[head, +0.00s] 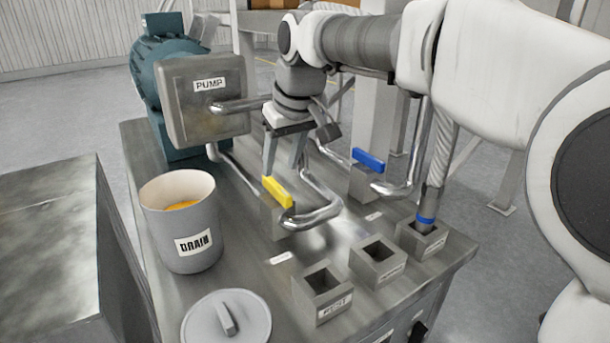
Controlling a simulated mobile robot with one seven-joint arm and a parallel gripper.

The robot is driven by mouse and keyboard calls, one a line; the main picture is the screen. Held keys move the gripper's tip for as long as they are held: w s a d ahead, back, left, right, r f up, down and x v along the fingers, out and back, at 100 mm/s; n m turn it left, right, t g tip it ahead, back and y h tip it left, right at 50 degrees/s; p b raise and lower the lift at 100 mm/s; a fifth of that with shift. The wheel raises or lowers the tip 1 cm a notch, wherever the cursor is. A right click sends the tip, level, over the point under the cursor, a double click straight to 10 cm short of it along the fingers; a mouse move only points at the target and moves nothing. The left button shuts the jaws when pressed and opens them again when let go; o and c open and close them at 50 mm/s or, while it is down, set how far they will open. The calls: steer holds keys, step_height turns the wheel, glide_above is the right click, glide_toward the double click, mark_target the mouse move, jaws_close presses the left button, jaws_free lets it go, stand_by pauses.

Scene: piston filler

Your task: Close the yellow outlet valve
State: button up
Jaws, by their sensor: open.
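The yellow outlet valve handle (277,191) is a flat lever on a grey block with a metal pipe, near the middle of the metal bench in the head view. It slants from upper left to lower right. My gripper (280,170) points down from above with its fingers apart, just above and behind the upper end of the yellow handle. I cannot tell whether a finger touches the handle. A blue valve handle (368,160) sits on another block to the right.
A grey bucket labelled DRAIN (184,245) stands left of the yellow valve. A round lid (226,317) lies in front. Open square holders (322,293) stand front right. The pump box (208,105) and curved pipes (318,212) crowd the valve. My arm comes in from the right.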

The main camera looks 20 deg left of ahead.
mark_target(277, 185)
steer(key=x, duration=0.6)
steer(key=shift+r, duration=0.1)
jaws_close()
